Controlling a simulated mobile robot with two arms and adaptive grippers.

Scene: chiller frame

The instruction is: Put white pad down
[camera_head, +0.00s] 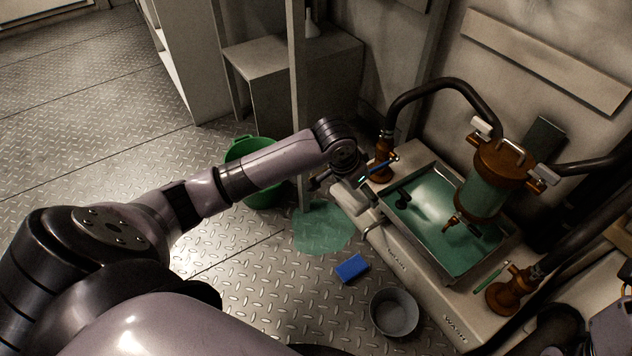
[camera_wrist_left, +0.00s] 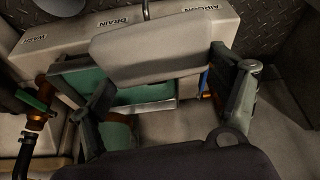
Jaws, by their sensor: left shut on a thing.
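The white pad (camera_wrist_left: 150,48) is a pale, rounded slab in the left wrist view, held between the two fingers of my left gripper (camera_wrist_left: 162,80). My left gripper (camera_head: 350,183) is above the back left end of the pale ledge, beside the metal tray (camera_head: 440,268) of green liquid. The wrist view shows the pad over the ledge (camera_wrist_left: 65,48) with its DRAIN and AIRCON labels; I cannot tell whether it touches. My right gripper is not in view.
A brown-capped green cylinder (camera_head: 484,190) stands over the tray, with brown valves (camera_head: 505,298) and black hoses around it. On the floor are a blue block (camera_head: 352,269), a grey bowl (camera_head: 394,312), a green puddle (camera_head: 322,230) and a green bucket (camera_head: 262,194). Open floor lies left.

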